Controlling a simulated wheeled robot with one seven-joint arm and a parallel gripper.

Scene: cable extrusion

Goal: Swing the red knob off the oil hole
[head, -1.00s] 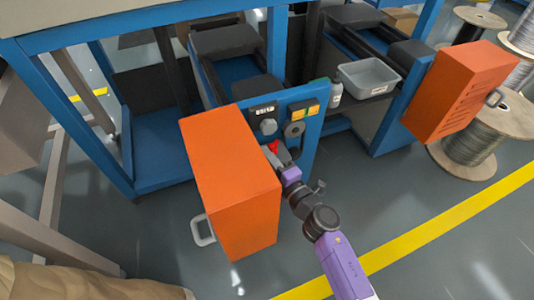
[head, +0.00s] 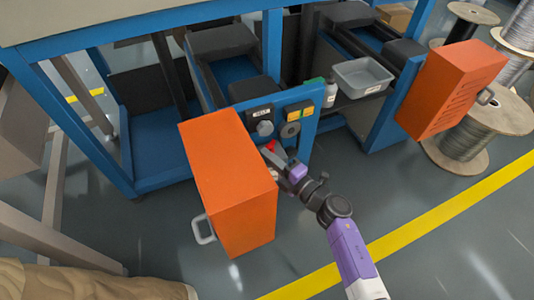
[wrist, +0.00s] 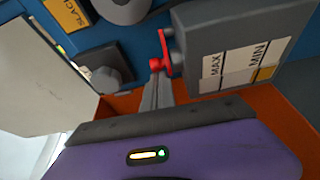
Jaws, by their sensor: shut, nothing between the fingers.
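The red knob (wrist: 157,65) is a small red piece on a thin red arm beside the grey oil box with MAX and MIN labels (wrist: 225,45). In the head view the knob (head: 271,147) is a small red spot on the blue machine, beside the orange cabinet. My gripper (wrist: 157,82) is shut and empty, its fingertips at the underside of the knob in the wrist picture. Whether they touch it I cannot tell. In the head view my gripper (head: 270,154) reaches in from the lower right. The oil hole cannot be made out.
The orange cabinet (head: 228,185) stands close to the left of my gripper. A grey bin (head: 364,76) and a white bottle (head: 330,94) are to the right. Floor is clear at lower right.

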